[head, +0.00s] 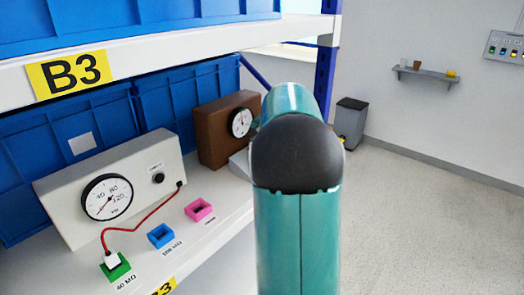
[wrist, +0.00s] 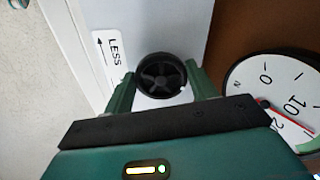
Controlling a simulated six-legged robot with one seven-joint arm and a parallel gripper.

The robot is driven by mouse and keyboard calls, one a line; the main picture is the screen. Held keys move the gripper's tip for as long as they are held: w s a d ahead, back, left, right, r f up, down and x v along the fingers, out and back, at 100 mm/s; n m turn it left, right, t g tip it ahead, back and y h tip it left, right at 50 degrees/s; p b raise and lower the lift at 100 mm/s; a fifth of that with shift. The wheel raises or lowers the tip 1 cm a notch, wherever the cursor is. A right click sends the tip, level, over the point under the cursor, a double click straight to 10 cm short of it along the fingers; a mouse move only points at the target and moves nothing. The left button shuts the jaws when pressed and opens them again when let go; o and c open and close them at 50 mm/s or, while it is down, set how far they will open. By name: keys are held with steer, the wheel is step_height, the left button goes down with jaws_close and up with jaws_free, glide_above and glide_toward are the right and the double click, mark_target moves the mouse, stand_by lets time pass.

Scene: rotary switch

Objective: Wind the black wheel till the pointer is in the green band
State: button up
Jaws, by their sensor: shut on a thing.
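The black wheel (wrist: 161,75) is a round spoked knob on a pale panel in the wrist view. My gripper (wrist: 161,70) has its two green fingers on either side of the wheel, shut on its rim. Part of the green band (wrist: 308,146) shows below the pointer at the picture's edge; the pointer's tip is too unclear to place exactly. In the head view the dial (head: 240,122) sits on a brown box (head: 211,145); my arm hides the wheel and gripper.
A "LESS" arrow label (wrist: 108,62) is left of the wheel. On the same shelf, a cream meter box (head: 115,187) has a red cable (head: 146,217) running to a green socket (head: 114,268). Blue (head: 161,236) and pink (head: 199,209) sockets stand nearby. Blue bins line the back.

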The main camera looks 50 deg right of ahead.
steer(key=shift+m, duration=0.6)
steer(key=o, duration=1)
steer(key=shift+r, duration=0.1)
steer(key=v, duration=1.2)
